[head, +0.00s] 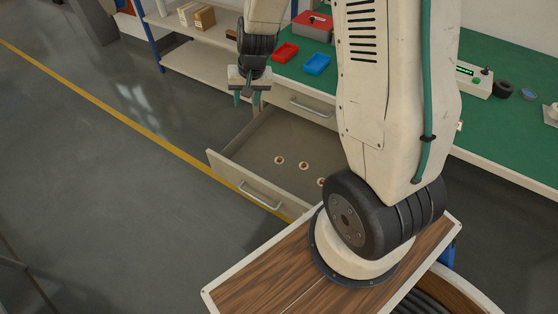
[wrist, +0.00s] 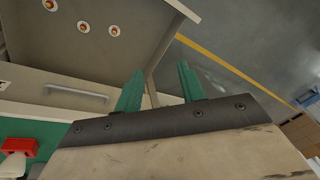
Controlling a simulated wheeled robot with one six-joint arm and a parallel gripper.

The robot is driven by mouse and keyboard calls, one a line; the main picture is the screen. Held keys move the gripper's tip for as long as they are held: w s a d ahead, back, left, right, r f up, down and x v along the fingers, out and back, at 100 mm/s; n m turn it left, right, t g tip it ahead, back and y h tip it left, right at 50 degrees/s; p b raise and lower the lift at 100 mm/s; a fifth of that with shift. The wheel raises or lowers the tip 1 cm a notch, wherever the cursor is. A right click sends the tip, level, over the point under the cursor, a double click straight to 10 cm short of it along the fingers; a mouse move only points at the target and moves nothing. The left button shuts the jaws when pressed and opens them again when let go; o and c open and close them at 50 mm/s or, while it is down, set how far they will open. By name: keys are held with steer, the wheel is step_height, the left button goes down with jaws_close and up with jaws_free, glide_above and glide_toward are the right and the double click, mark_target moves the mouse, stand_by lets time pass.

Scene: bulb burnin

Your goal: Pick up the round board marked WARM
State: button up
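Three small round boards, pale with reddish-brown centres, lie in the open drawer (head: 232,168). In the head view they are the left board (head: 279,160), the middle board (head: 303,166) and the right board (head: 321,181), partly hidden by my arm. They also show at the top left of the wrist view (wrist: 83,27). No marking is readable, so I cannot tell which says WARM. My gripper (head: 247,101) is open and empty, with green fingers pointing down. It is above the far left part of the drawer, apart from the boards.
The green-topped bench (head: 500,135) holds a red tray (head: 285,53), a blue tray (head: 317,64), a red-topped box (head: 312,25) and a meter (head: 473,78). A shelf with cartons (head: 204,18) stands behind. The floor left of the drawer is clear.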

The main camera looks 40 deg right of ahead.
steer(key=w+d+f+m+h, duration=0.1)
steer(key=d+f, duration=0.2)
steer(key=f, duration=0.4)
steer(key=w+d+f+m, duration=0.1)
steer(key=d+f, duration=0.1)
steer(key=f, duration=0.5)
steer(key=m+h, duration=0.2)
glide_toward(280, 158)
steer(key=shift+g, duration=0.3)
steer(key=x, duration=0.8)
steer(key=shift+w+a, duration=0.1)
steer(key=shift+w, duration=0.2)
jaws_close()
